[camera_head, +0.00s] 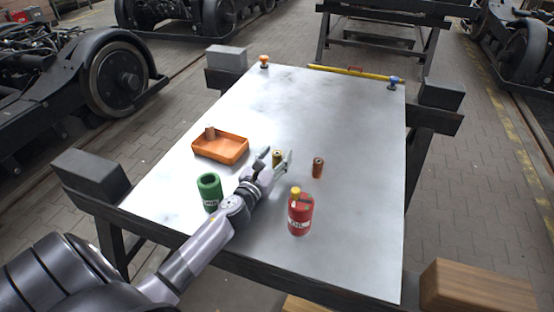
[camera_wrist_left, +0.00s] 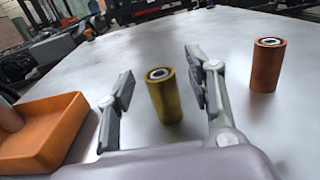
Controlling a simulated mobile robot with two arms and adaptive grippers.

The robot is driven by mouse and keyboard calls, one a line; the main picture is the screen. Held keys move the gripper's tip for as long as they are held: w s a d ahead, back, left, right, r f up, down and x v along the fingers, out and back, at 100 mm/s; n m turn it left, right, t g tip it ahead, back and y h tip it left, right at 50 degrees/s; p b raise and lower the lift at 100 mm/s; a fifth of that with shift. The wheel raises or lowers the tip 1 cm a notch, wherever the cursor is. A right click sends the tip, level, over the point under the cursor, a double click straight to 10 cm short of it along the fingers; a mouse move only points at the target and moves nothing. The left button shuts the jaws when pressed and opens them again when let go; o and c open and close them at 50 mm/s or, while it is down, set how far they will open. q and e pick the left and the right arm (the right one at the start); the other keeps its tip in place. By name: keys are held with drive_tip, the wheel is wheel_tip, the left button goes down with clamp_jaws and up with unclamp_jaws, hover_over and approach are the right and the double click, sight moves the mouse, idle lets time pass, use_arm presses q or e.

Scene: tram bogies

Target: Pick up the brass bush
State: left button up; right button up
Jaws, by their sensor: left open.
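The brass bush (camera_head: 277,157) is a small yellow-gold cylinder with a dark bore, standing upright on the grey metal tabletop (camera_head: 330,110). In the left wrist view the brass bush (camera_wrist_left: 164,97) stands between the two fingers, with a gap on each side. My left gripper (camera_head: 279,157) is open around it, and it also shows in the wrist view (camera_wrist_left: 160,90). A copper-brown bush (camera_head: 318,168) stands upright to the right, outside the fingers, and shows orange-brown in the wrist view (camera_wrist_left: 267,65). My right gripper is out of view.
An orange tray (camera_head: 222,158) holding a brown cylinder (camera_head: 210,132) lies left of the gripper. A green cup-like cylinder (camera_head: 209,190) stands beside my forearm. A red can (camera_head: 300,215) with a yellow cap stands in front. A yellow level (camera_head: 356,73) lies at the far edge. The table's far half is mostly clear.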

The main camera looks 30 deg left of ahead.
use_arm(q)
drive_tip(key=shift+w, duration=0.6)
drive_tip(key=shift+c, duration=0.5)
clamp_jaws()
